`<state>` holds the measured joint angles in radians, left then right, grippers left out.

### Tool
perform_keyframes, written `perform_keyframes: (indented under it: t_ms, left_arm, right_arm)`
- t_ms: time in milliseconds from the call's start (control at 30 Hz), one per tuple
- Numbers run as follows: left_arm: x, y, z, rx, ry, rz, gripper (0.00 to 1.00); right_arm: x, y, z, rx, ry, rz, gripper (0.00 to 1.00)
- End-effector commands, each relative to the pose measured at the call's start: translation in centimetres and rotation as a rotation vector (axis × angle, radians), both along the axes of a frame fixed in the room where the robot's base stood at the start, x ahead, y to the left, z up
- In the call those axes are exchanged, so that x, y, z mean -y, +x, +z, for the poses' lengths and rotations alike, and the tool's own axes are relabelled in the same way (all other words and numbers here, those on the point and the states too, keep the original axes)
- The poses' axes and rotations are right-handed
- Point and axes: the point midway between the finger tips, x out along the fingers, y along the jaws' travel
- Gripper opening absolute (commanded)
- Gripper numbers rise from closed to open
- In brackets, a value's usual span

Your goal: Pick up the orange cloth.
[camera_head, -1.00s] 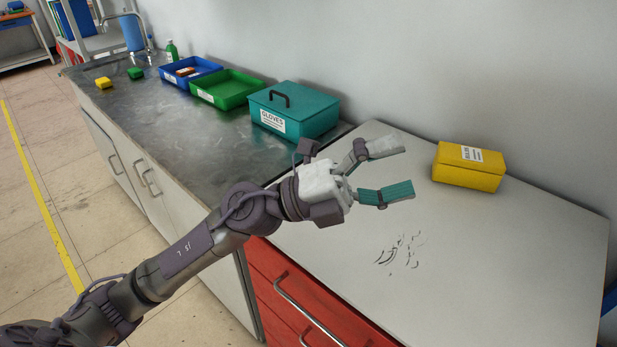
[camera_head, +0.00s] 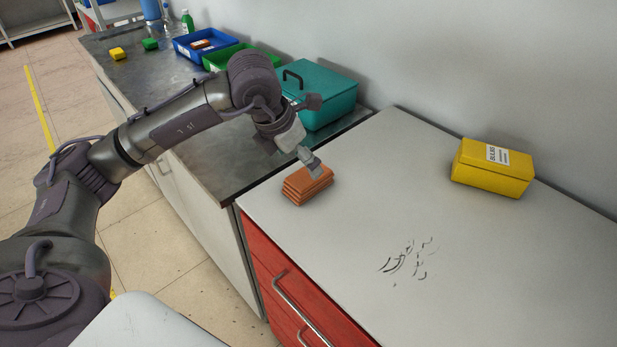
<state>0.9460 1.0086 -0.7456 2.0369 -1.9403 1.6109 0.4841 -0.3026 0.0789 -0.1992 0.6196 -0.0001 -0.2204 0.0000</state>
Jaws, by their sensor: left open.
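The orange cloth (camera_head: 302,190) is a folded stack lying on the light worktop, near its left front corner. My left gripper (camera_head: 313,166) comes down from the upper left and points at the cloth. One finger shows, its tip at the back upper edge of the cloth; the other finger is hidden, so I cannot tell if it touches. The gripper is open and not closed on the cloth. My right gripper is not in view.
A teal lidded box (camera_head: 335,92) stands close behind my left gripper. A yellow box (camera_head: 493,167) sits at the back right of the light worktop. A green tray (camera_head: 215,62) and a blue tray (camera_head: 182,49) holding an orange item are further left. The middle worktop is clear, with black scribbles.

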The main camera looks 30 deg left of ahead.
Motion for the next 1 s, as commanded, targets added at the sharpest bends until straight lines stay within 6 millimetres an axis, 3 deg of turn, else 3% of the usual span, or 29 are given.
perform_keyframes:
  t_ms: [100,367,600,1000]
  left_arm:
    - [0.3,0.7,-1.5,-0.002,-0.003,0.0,0.92]
    - [0.3,1.5,-3.2,-0.003,-0.002,0.0,0.92]
    - [0.4,3.0,-6.4,-0.001,-0.003,-0.002,0.92]
    - [0.5,3.2,-7.0,0.001,-0.003,-0.002,0.92]
  right_arm:
    - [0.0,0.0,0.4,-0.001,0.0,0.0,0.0]
    - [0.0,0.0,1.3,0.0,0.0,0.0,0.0]
    - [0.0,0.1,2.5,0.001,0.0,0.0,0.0]
    - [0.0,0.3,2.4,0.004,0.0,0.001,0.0]
